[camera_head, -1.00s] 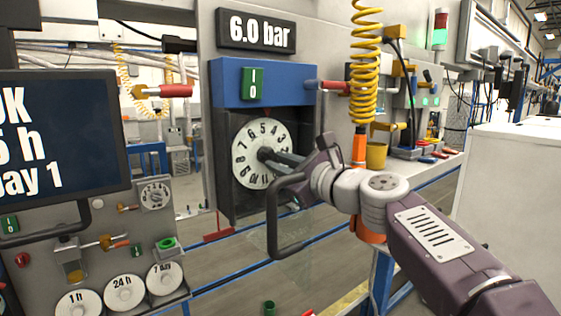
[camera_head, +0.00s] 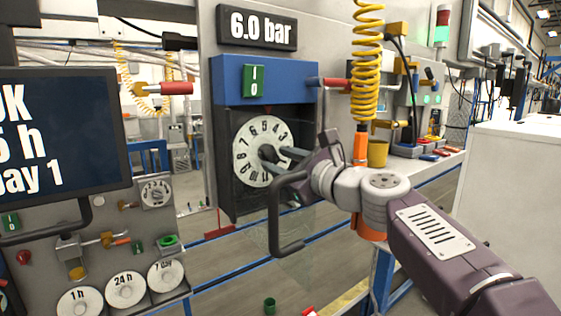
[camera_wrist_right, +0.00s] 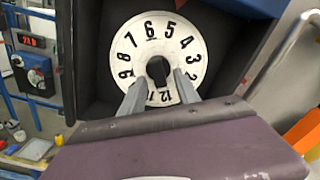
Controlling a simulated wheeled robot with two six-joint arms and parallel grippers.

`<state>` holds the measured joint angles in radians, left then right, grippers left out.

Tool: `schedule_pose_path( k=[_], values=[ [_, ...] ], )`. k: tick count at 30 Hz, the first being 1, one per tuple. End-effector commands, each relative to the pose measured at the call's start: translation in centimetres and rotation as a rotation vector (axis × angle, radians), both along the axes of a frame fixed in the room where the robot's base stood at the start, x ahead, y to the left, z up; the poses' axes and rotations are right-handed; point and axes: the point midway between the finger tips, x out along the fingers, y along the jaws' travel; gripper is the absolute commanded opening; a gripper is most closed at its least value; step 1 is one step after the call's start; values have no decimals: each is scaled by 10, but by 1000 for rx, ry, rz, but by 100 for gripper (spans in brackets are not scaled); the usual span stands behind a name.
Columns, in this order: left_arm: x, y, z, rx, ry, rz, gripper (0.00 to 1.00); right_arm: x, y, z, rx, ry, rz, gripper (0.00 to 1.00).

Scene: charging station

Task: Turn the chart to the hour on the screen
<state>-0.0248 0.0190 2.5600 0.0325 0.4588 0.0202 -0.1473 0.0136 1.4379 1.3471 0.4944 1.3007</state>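The chart (camera_head: 243,170) is a white disc with black hour numbers, set upright in an open dark recorder box under a blue panel. In the head view, the 5 is near its top. It also shows in the right wrist view (camera_wrist_right: 117,62), around a dark central hub (camera_wrist_right: 159,70). My right gripper (camera_head: 280,157) is in front of the chart. Its two fingers (camera_wrist_right: 160,80) are apart, either side of the area below the hub; contact cannot be told. The screen (camera_head: 70,175) is cut off at left and shows "5 h" and "ay 1". My left gripper is out of view.
Smaller discs marked 1 h (camera_head: 80,303), 24 h (camera_head: 125,290) and 7 day (camera_head: 166,277) sit on the lower left panel. The recorder's clear door with a dark handle (camera_head: 275,235) is swung open beside my right arm. A yellow coiled hose (camera_head: 367,60) hangs to the right.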

Motion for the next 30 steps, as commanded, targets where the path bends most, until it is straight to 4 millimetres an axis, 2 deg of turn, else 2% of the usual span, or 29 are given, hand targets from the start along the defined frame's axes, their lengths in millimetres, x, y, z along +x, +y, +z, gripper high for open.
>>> schedule_pose_path(
  k=[2, 9, 13, 17, 25, 26, 27, 29, 30],
  values=[
    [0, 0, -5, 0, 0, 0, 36, -6, -5, -1, 0, -2, -1, 38],
    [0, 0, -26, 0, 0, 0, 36, -48, -36, -3, 0, -5, -5, 38],
    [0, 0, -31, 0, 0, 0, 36, -64, -48, -2, 0, -2, -3, 38],
    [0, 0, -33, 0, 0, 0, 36, -72, -53, -1, 1, -1, -2, 38],
    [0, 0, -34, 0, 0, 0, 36, -72, -53, -2, 0, 0, 0, 38],
    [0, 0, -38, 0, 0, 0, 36, -73, -52, -7, -1, 1, 2, 38],
    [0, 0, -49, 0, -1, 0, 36, -71, -50, -21, 0, 7, 6, 38],
    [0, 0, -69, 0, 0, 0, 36, -63, -47, -55, 2, 43, 15, 38],
    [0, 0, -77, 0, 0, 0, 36, -56, -46, -84, -5, 89, 18, 38]
  ],
)
